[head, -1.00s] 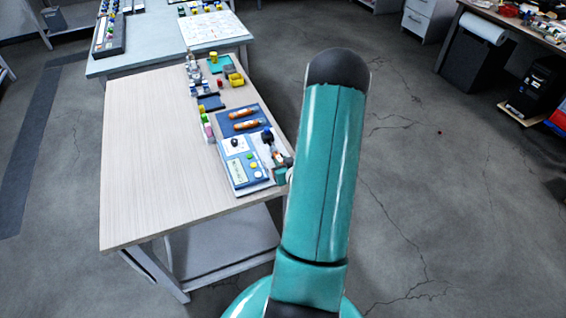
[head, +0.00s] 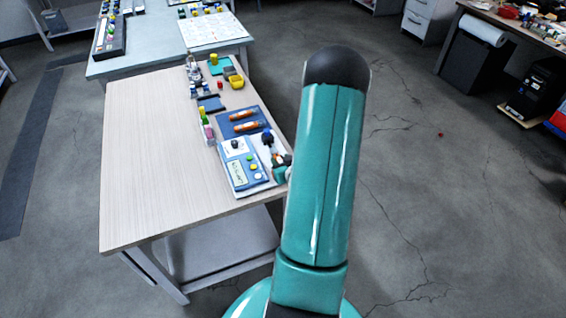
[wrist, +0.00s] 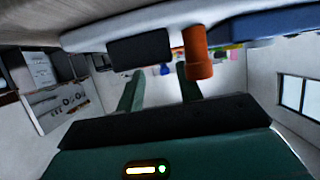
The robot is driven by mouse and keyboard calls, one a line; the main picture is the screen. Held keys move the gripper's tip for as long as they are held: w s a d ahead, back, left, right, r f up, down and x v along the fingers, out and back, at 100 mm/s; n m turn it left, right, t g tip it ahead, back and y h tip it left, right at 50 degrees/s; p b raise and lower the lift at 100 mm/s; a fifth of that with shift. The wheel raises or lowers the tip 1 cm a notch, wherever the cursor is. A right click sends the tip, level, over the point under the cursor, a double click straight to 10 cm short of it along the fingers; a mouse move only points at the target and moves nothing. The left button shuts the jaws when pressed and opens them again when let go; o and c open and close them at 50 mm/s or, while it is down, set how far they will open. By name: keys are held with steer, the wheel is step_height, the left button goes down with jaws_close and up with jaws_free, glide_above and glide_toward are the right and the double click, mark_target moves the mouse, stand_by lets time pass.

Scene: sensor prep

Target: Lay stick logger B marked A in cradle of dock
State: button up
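Two orange stick loggers (head: 243,115) (head: 246,127) lie side by side on a blue mat in the head view; their letter marks are too small to read. My gripper (head: 281,166) is at the right edge of the table, partly hidden by my arm, beside a white tray-like piece (head: 266,150) with a dark knob; I cannot tell whether this is the dock. In the wrist view my gripper's teal fingers (wrist: 159,88) stand apart. An orange cylinder (wrist: 198,55) overlaps the right fingertip and a black block (wrist: 140,49) is near the left one. Nothing shows clamped between them.
A blue-and-white instrument (head: 240,166) with a display and coloured buttons stands left of my gripper. Small bottles (head: 206,126), a dark tray (head: 211,103) and a yellow container (head: 237,82) line the table's right side. The left part of the wooden table (head: 150,150) is clear.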

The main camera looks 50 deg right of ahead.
steer(key=shift+s+r, duration=0.1)
steer(key=shift+r, duration=2.75)
steer(key=w+a+r+n+g+y, duration=0.1)
steer(key=w+a+r+n+g, duration=0.15)
steer(key=a+r, duration=0.7)
steer(key=w+a+r+n+g+y, duration=0.1)
steer(key=w+a+r, duration=0.3)
steer(key=a+r, duration=0.5)
steer(key=s+a+r+g+y, duration=0.1)
steer(key=s+a+r, duration=0.1)
steer(key=s+a, duration=0.2)
steer(key=s+a+r+n+y, duration=0.1)
steer(key=s+a, duration=0.4)
steer(key=a, duration=0.6)
steer(key=s+a+r+n+g+y, duration=0.1)
steer(key=s+a+r+y, duration=0.1)
steer(key=s+a+r, duration=0.2)
steer(key=s+a, duration=0.1)
steer(key=a, duration=0.2)
steer(key=shift+a+g+y, duration=0.35)
steer(key=shift+y, duration=0.05)
steer(key=shift+d+n, duration=0.1)
steer(key=shift+n, duration=0.15)
